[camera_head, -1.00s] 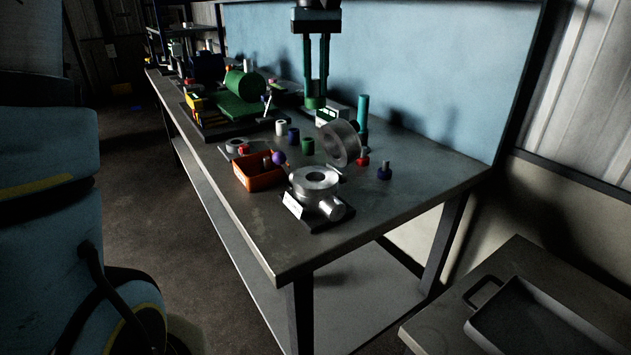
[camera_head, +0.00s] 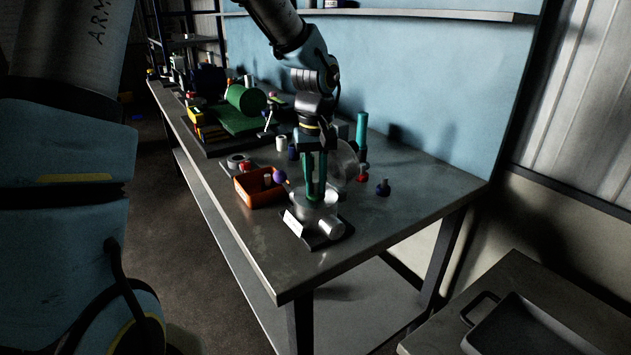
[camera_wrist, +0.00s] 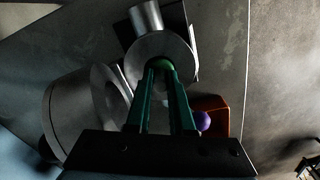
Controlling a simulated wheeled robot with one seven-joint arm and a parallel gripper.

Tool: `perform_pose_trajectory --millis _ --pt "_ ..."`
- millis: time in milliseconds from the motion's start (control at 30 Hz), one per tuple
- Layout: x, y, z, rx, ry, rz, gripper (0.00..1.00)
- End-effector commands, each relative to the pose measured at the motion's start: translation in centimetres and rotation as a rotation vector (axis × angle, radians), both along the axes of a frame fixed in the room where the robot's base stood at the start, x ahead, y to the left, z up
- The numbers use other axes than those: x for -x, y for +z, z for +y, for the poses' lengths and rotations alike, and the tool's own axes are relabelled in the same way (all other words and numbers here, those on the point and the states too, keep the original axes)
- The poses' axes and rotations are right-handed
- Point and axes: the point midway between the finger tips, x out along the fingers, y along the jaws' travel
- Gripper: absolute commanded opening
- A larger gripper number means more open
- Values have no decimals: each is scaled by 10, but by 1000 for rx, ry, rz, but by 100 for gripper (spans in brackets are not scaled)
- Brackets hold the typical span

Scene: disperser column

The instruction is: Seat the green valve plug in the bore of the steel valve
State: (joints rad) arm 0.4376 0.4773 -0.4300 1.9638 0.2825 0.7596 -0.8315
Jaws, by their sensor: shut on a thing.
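The steel valve (camera_head: 331,229) stands on a dark base near the front of the bench, its round top ring upward and a short side port pointing forward right. In the wrist view the valve's ring (camera_wrist: 152,46) lies just beyond my fingertips. My gripper (camera_head: 314,194) points down over the valve with its green fingers shut on the green valve plug (camera_wrist: 162,65). The plug shows between the fingertips, at the ring's centre, over the bore. The fingers hide most of the plug and bore, so I cannot tell whether the plug has entered.
An orange bin (camera_head: 252,191) with a purple-knobbed part (camera_head: 280,176) stands close left of the valve. A large steel ring (camera_head: 346,166) stands behind my fingers. The bench's front right is clear.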

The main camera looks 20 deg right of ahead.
Motion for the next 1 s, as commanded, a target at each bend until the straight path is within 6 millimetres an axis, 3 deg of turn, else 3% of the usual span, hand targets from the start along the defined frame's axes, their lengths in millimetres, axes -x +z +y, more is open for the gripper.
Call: perform_pose_trajectory --millis 433,467,567,833,1000 --pt "0 -10 0 1 -1 -1 0" --pt "0 -9 0 1 -1 -1 23" --pt "0 -9 0 1 -1 -1 33" --pt "-1 -1 0 3 0 -4 33" --pt "-1 26 -1 5 2 -6 33"
